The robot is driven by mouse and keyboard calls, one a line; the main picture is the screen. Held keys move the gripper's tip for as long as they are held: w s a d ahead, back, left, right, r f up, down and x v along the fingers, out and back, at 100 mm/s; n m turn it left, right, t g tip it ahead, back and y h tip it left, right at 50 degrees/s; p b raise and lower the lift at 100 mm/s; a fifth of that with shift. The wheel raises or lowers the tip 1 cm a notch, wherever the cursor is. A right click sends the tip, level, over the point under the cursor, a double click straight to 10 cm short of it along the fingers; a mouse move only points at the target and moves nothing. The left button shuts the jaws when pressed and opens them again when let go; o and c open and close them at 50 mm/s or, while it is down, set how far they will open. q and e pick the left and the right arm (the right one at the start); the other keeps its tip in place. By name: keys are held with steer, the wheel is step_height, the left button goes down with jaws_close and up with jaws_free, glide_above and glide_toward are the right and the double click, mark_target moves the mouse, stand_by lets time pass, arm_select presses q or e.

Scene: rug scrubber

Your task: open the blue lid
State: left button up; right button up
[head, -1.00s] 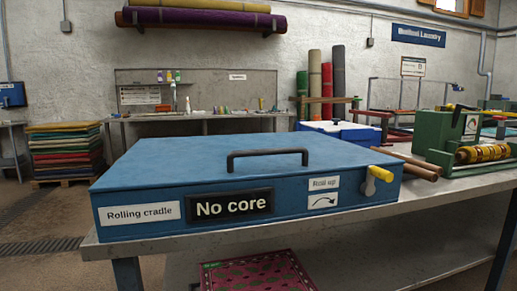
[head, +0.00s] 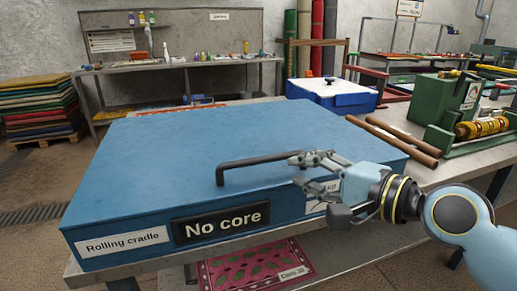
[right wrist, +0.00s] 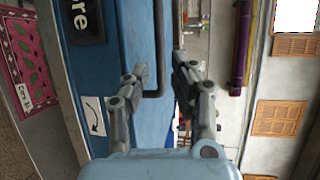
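The blue lid (head: 200,125) is the broad flat top of a blue box labelled "Rolling cradle" and "No core". It lies flat and looks closed. Its black bar handle (head: 245,167) stands near the front edge. My right gripper (head: 296,171) is open at the handle's right end, which its upper finger partly hides. In the right wrist view the handle (right wrist: 156,50) shows between the spread fingers (right wrist: 160,65); I cannot tell whether they touch it. My left gripper is out of view.
The box sits on a grey table. Brown rods (head: 395,140) and a green machine (head: 460,105) with a yellow roller lie to the right. A blue-white box (head: 333,94) stands behind. A patterned pink rug (head: 255,266) is below the table.

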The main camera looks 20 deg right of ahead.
mark_target(268, 161)
steer(key=x, duration=1)
steer(key=shift+w+a+f+b, duration=0.1)
steer(key=shift+w+f+b, duration=0.15)
steer(key=shift+b, duration=0.05)
steer(key=shift+c, duration=0.4)
jaws_close()
